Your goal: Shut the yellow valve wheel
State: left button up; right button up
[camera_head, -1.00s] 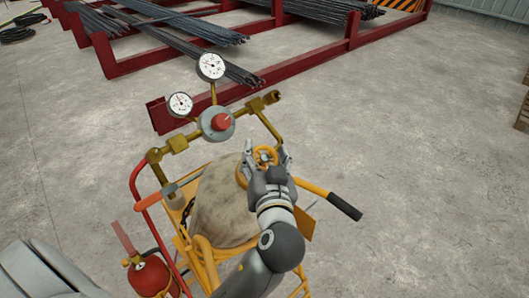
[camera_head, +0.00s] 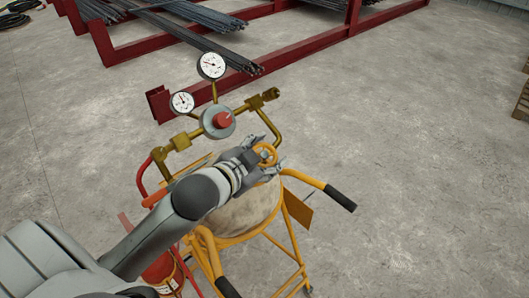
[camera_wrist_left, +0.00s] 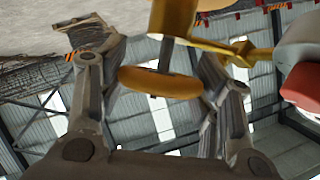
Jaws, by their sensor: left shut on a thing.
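The yellow valve wheel (camera_head: 267,152) is on a valve at the top of a wheeled yellow cart, below and right of the red-knobbed regulator. My left gripper (camera_head: 265,163) reaches it from the left, with fingers on both sides of the wheel. In the left wrist view the wheel (camera_wrist_left: 160,82) sits between the two fingers, its stem rising to a brass body. The gripper is shut on the wheel. In the head view the gripper and forearm hide part of the wheel. My right gripper is not in view.
The regulator (camera_head: 218,122) and two white gauges stand close behind the wheel. The cart's black-gripped handle (camera_head: 340,198) sticks out to the right. A red fire extinguisher (camera_head: 162,272) is at lower left. Red racks with rebar lie behind; the floor at right is clear.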

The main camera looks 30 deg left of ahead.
pick_arm(q)
jog(key=m+g+h, duration=0.2)
jog(key=m+h, duration=0.1)
jog(key=shift+a+r+m, duration=0.1)
jog(key=shift+m, duration=0.2)
jog(key=m+g+h, duration=0.2)
jog(key=m+g, duration=0.1)
jog(key=shift+w, duration=0.1)
jog(key=m+g, duration=0.1)
jog(key=g, duration=0.1)
jog(key=m+g+h, duration=0.1)
jog(key=m+g, duration=0.1)
jog(key=shift+d+h, duration=0.2)
jog(key=shift+h, duration=0.1)
jog(key=shift+m+g, duration=0.7)
jog(key=shift+g, duration=0.1)
jog(key=shift+s+f, duration=0.2)
jog(key=o, duration=1)
jog(key=shift+o, duration=0.2)
jog(key=v, duration=1.2)
jog(key=shift+w, duration=0.2)
